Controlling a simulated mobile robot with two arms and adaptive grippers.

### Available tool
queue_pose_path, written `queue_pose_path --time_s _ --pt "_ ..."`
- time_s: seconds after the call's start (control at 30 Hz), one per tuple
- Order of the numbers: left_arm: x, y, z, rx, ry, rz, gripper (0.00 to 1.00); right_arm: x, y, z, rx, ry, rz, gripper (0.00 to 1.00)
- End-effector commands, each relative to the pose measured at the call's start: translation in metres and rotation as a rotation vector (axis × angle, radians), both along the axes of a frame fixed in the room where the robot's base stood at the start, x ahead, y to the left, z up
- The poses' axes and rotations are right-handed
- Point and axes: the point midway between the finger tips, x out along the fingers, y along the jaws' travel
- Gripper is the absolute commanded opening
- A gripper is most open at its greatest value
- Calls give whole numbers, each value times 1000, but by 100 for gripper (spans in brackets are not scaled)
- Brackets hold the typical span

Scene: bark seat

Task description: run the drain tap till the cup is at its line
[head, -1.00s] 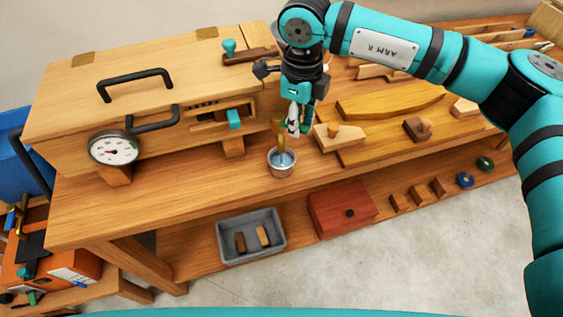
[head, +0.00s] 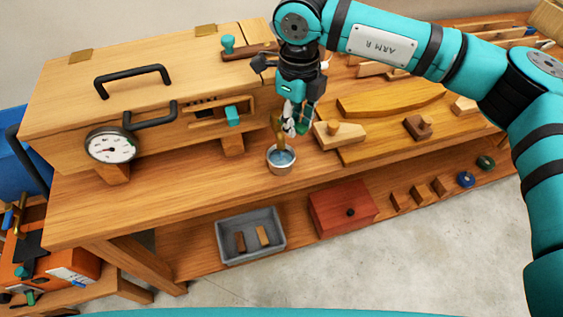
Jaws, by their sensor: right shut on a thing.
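A small pale metal cup (head: 281,168) stands upright on the bench top, with bluish water visible inside. Its line is too small to make out. The brass drain tap (head: 278,131) comes down from the right end of the wooden box, directly above the cup. My right gripper (head: 296,128) points down beside the tap, shut on its handle, which the fingers mostly hide. I cannot tell whether a stream is running from the spout. My left gripper is not in view.
The long wooden box (head: 150,80) with black handles and a round dial gauge (head: 110,147) fills the left of the bench. A wooden plane-like block (head: 340,134) and a curved yellow board (head: 390,101) lie right of the cup. The bench front (head: 180,196) is clear.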

Motion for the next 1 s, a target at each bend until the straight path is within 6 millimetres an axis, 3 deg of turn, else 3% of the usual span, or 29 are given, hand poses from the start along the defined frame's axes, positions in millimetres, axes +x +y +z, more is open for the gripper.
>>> queue_pose_path --time_s 0.03,0.4,0.77,0.8,0.93,1.0 --pt "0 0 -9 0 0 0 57 -1 3 -4 3 -5 -67 0" --pt "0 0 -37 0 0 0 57 -15 22 -2 7 -8 -581 0" --pt "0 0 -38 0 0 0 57 -18 25 1 6 -4 -683 0" --pt "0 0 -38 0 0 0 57 -18 25 1 6 -4 -682 27" --pt "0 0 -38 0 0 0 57 -18 25 1 5 -3 -681 44" --pt "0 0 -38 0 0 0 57 -18 25 1 3 -4 -681 44"
